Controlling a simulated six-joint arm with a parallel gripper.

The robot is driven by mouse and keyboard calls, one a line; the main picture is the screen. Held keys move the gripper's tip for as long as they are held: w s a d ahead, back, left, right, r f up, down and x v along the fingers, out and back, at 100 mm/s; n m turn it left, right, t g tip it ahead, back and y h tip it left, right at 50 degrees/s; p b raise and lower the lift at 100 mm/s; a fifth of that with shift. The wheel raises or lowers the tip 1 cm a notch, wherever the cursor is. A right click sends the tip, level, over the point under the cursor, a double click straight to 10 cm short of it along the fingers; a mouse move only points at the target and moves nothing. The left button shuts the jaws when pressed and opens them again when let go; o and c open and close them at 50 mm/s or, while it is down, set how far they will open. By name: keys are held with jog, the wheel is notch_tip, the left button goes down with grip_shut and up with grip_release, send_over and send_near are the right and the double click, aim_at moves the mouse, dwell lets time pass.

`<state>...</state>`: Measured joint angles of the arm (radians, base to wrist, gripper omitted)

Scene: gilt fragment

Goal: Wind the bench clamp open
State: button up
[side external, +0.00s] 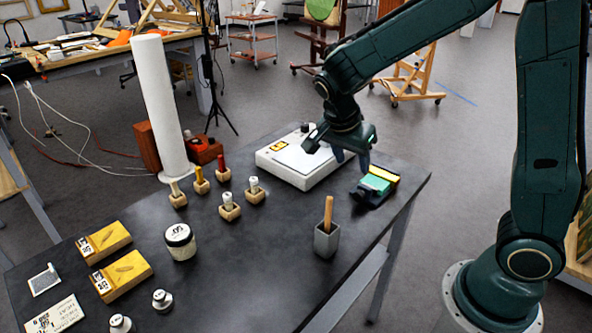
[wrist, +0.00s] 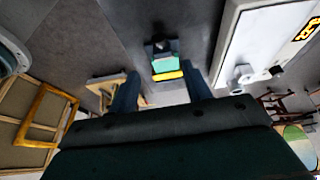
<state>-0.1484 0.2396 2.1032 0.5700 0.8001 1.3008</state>
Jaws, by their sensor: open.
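The bench clamp (side external: 366,196) is a small dark block at the right edge of the dark bench. A teal piece (side external: 376,183) sits at it, with a yellow strip (side external: 384,173) along the far side. The wrist view shows the clamp (wrist: 160,45) at the upper middle, beyond the fingers, with the teal and yellow parts on its near side. My gripper (side external: 351,157) is open and empty, pointing down above and just behind the clamp. In the wrist view its fingers (wrist: 160,92) stand apart, with the clamp lying between their lines. I cannot make out a winding handle.
A white slab (side external: 275,167) with a yellow label lies close left of my gripper. A grey cup (side external: 326,243) holding a wooden handle stands nearer the front. Several small wooden holders, a jar (side external: 180,242) and a tall white roll (side external: 160,105) stand farther left.

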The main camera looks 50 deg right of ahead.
aim_at(359, 192)
jog(key=x, duration=1.3)
jog(key=c, duration=1)
